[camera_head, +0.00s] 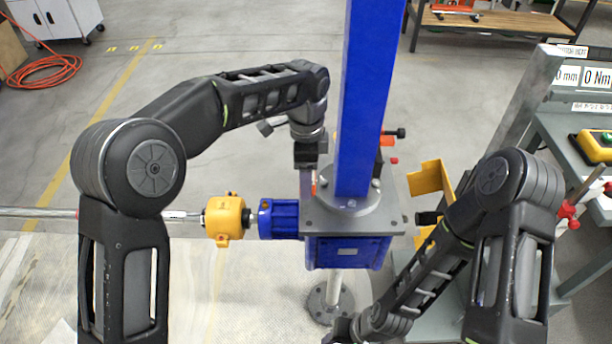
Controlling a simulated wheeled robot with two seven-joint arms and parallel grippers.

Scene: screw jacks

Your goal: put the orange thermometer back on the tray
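My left gripper (308,190) points down at the left edge of the grey top plate of the screw jack (391,211), beside the blue column. A narrow orange-red sliver (314,184) shows next to its fingers; I cannot tell what it belongs to or whether it is held. An orange piece (387,140) with a black knob shows behind the column, partly hidden; I cannot tell whether it is the thermometer. My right arm reaches down to the bottom edge, where its wrist is cut off and the fingers are out of the frame. I cannot make out the tray for certain.
The blue column (368,90) rises from the jack and blocks the view behind it. A yellow coupling (223,218) and shaft run left from the blue motor flange (278,219). A yellow bracket (430,182) stands right. A bench with a yellow button box (593,148) is at far right.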

